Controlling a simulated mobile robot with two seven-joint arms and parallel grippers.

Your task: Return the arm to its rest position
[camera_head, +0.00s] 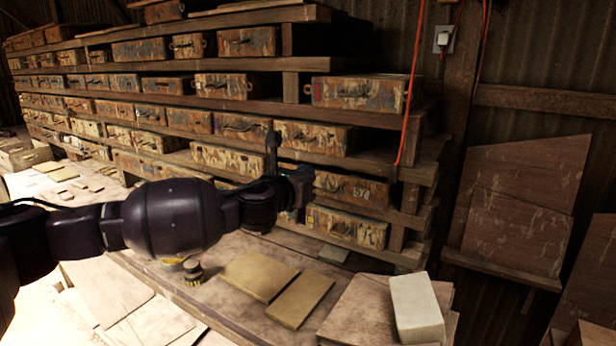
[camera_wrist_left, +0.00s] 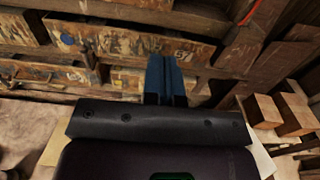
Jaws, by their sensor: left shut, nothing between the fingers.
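My left arm comes in from the left in the head view and reaches across the bench. My left gripper (camera_head: 300,180) is in front of the shelves of worn boxes, above the bench top. In the left wrist view the two blue fingers (camera_wrist_left: 164,78) are together with nothing between them. The far side of the gripper is hidden in the head view. My right gripper is not in view.
The wooden shelf rack (camera_head: 300,63) with several worn boxes stands behind the gripper. A red cord (camera_head: 411,85) hangs at the right.

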